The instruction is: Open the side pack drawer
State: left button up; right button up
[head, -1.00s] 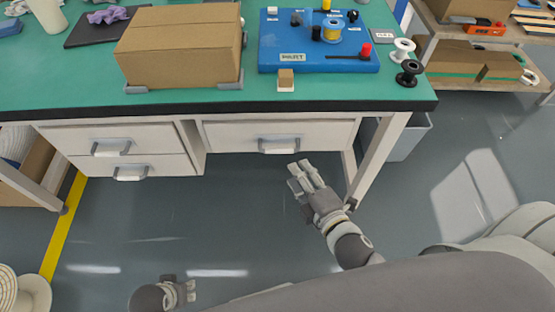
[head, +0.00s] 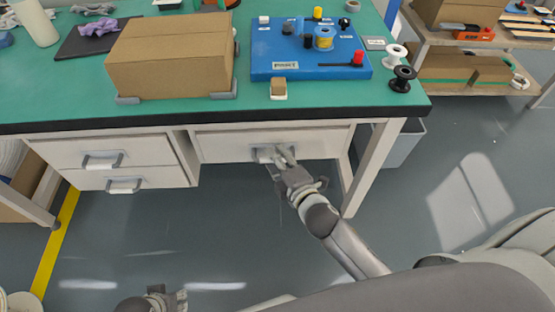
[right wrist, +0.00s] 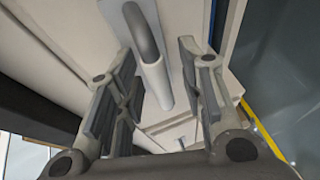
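The wide single drawer (head: 222,146) under the right part of the green table is closed, its front flush with the frame. Its grey bar handle (head: 258,154) is partly hidden by my right gripper (head: 280,160). In the right wrist view the handle (right wrist: 152,75) lies between the two spread fingers of my right gripper (right wrist: 158,95), with a gap on either side. My left gripper (head: 170,298) is low at the bottom edge of the head view, away from the drawers; its finger opening is unclear.
Two closed stacked drawers (head: 105,152) are on the left. On the green tabletop (head: 240,105) stand a cardboard box (head: 165,60) and a blue board (head: 300,65) with spools.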

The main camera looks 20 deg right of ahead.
pick_arm(q)
jog(key=shift+r, duration=0.1)
pick_arm(e)
jog(key=shift+w, duration=0.1)
grip_shut()
pick_arm(q)
jog(key=shift+a, duration=0.1)
jog(key=shift+s, duration=0.15)
